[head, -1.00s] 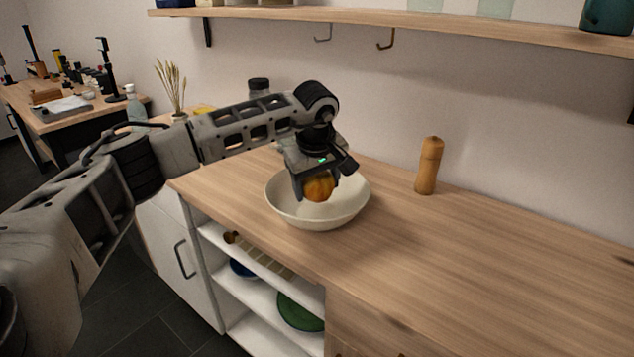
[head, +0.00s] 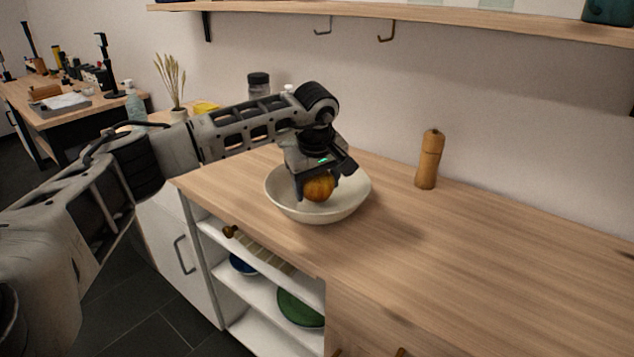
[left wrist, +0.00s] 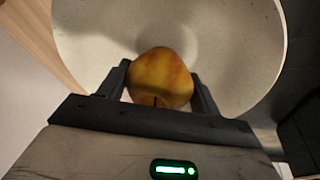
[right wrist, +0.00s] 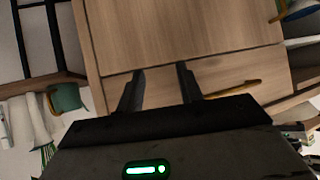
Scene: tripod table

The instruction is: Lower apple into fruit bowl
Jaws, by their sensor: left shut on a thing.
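The apple (head: 318,187), yellow-orange with a reddish tint, is held between the two fingers of my left gripper (head: 317,190). The left wrist view shows the apple (left wrist: 160,77) with a finger on each side of it. The fruit bowl (head: 345,208), wide and cream-white, stands on the wooden counter. The apple and fingertips are within the bowl's outline; I cannot tell whether the apple touches the bottom. In the left wrist view the bowl (left wrist: 240,50) looks empty beneath the apple. My right gripper (right wrist: 158,88) is open and empty, facing a wooden cabinet front.
A wooden pepper mill (head: 429,160) stands on the counter (head: 470,240) right of the bowl. A wall shelf (head: 400,28) with hooks hangs above. A dark-lidded jar (head: 259,84) stands behind my left arm. The counter's right side is clear.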

